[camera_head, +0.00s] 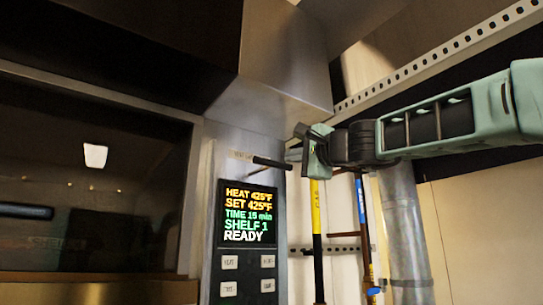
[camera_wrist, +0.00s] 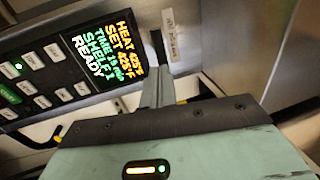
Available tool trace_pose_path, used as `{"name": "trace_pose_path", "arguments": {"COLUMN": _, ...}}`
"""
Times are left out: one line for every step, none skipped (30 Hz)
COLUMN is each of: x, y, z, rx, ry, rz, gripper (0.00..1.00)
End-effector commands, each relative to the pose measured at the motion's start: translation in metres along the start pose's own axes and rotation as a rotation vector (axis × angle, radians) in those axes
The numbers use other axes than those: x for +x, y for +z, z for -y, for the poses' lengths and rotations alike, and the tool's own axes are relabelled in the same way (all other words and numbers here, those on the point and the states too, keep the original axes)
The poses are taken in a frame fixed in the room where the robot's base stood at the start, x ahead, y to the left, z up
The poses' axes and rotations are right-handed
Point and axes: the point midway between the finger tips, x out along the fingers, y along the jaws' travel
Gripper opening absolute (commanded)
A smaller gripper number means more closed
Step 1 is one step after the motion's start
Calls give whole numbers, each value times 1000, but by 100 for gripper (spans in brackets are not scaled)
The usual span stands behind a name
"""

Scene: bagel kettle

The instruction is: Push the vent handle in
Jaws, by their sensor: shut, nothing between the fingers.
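The vent handle (camera_head: 272,163) is a short black rod that sticks out of the steel control panel, just above the display. I cannot tell whether the fingertips touch the handle.
The display (camera_head: 248,212) reads READY, with several buttons below it. A dark oven window (camera_head: 90,190) is on the left. A steel hood (camera_head: 270,80) overhangs the panel. Yellow-handled (camera_head: 316,205) and blue-handled (camera_head: 361,205) tools hang behind my gripper, beside a metal duct (camera_head: 403,225).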

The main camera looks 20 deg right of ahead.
Motion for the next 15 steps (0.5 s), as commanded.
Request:
{"name": "trace_pose_path", "arguments": {"x": 14, "y": 0, "z": 3, "rx": 4, "ry": 3, "rz": 3, "gripper": 0}}
{"name": "trace_pose_path", "arguments": {"x": 20, "y": 0, "z": 3, "rx": 3, "ry": 3, "rz": 2, "gripper": 0}}
{"name": "trace_pose_path", "arguments": {"x": 28, "y": 0, "z": 3, "rx": 4, "ry": 3, "rz": 2, "gripper": 0}}
{"name": "trace_pose_path", "arguments": {"x": 35, "y": 0, "z": 2, "rx": 4, "ry": 4, "rz": 3, "gripper": 0}}
{"name": "trace_pose_path", "arguments": {"x": 41, "y": 0, "z": 3, "rx": 3, "ry": 3, "rz": 2, "gripper": 0}}
{"name": "trace_pose_path", "arguments": {"x": 48, "y": 0, "z": 3, "rx": 4, "ry": 3, "rz": 2, "gripper": 0}}
{"name": "trace_pose_path", "arguments": {"x": 54, "y": 0, "z": 2, "rx": 3, "ry": 3, "rz": 3, "gripper": 0}}
{"name": "trace_pose_path", "arguments": {"x": 60, "y": 0, "z": 2, "rx": 3, "ry": 3, "rz": 2, "gripper": 0}}
{"name": "trace_pose_path", "arguments": {"x": 66, "y": 0, "z": 2, "rx": 4, "ry": 3, "rz": 2, "gripper": 0}}
{"name": "trace_pose_path", "arguments": {"x": 71, "y": 0, "z": 2, "rx": 2, "ry": 3, "rz": 2, "gripper": 0}}
{"name": "trace_pose_path", "arguments": {"x": 75, "y": 1, "z": 2, "rx": 3, "ry": 3, "rz": 3, "gripper": 0}}
{"name": "trace_pose_path", "arguments": {"x": 80, "y": 0, "z": 1, "rx": 3, "ry": 3, "rz": 2, "gripper": 0}}
{"name": "trace_pose_path", "arguments": {"x": 83, "y": 1, "z": 2, "rx": 2, "ry": 2, "rz": 2, "gripper": 0}}
{"name": "trace_pose_path", "arguments": {"x": 86, "y": 1, "z": 2, "rx": 1, "ry": 2, "rz": 2, "gripper": 0}}
{"name": "trace_pose_path", "arguments": {"x": 89, "y": 0, "z": 1, "rx": 1, "ry": 2, "rz": 2, "gripper": 0}}
